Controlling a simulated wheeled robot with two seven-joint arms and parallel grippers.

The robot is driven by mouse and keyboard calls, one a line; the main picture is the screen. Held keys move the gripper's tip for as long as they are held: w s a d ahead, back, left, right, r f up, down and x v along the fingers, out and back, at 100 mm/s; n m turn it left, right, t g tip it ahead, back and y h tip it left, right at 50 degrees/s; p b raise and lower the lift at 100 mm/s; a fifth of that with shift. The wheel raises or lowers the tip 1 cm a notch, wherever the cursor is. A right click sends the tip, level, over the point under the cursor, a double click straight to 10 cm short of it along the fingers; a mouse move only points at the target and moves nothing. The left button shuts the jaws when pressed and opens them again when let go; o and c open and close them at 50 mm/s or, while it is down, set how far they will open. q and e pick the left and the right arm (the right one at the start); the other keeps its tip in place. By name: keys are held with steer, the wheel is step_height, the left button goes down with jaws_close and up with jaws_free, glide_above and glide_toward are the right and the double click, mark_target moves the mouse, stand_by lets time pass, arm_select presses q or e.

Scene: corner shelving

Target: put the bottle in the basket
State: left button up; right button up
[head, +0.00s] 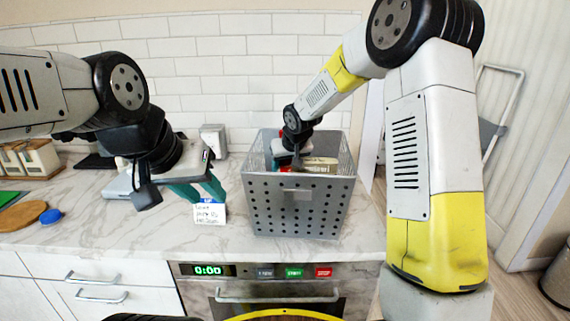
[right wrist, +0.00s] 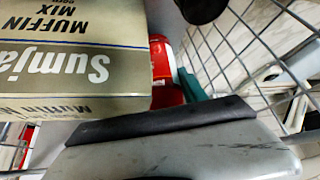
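The grey perforated basket (head: 297,217) stands on the marble counter. My right gripper (head: 287,163) reaches down inside it, and its fingertips are mostly hidden by the wall and contents. In the right wrist view, a red object with a white label (right wrist: 162,62), perhaps the bottle, sits inside the basket beside a teal finger (right wrist: 191,85). Only part of it shows, so I cannot tell whether it is gripped. My left gripper (head: 207,194) hangs over the counter left of the basket, its teal fingers apart and empty.
A muffin mix box (head: 321,165) lies in the basket. It fills the upper left of the right wrist view (right wrist: 75,60). A blue lid (head: 51,216) and wooden board (head: 22,215) lie far left.

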steer(key=o, duration=0.3)
steer(key=shift+s+f, duration=0.2)
steer(key=shift+f, duration=0.15)
steer(key=shift+o, duration=0.5)
steer(key=shift+f, duration=0.1)
steer(key=shift+r, duration=0.25)
steer(key=v, duration=1.2)
steer(key=shift+w+r, duration=0.1)
steer(key=shift+r, duration=0.45)
steer(key=shift+m+h, duration=0.3)
steer(key=shift+m, duration=0.6)
steer(key=s+d+r, duration=0.1)
steer(key=s+d, duration=0.2)
steer(key=s, duration=0.2)
steer(key=s+d+r, duration=0.2)
steer(key=s+d, duration=0.1)
steer(key=s, duration=0.2)
steer(key=s+d+r, duration=0.1)
steer(key=s+d, duration=0.2)
steer(key=s, duration=0.2)
steer(key=shift+r, duration=0.4)
steer(key=s+d+f+m, duration=0.1)
steer(key=s+d+f, duration=0.1)
steer(key=s, duration=1.1)
steer(key=shift+s+d+y, duration=0.3)
steer(key=shift+d+y, duration=0.1)
steer(key=shift+d, duration=0.1)
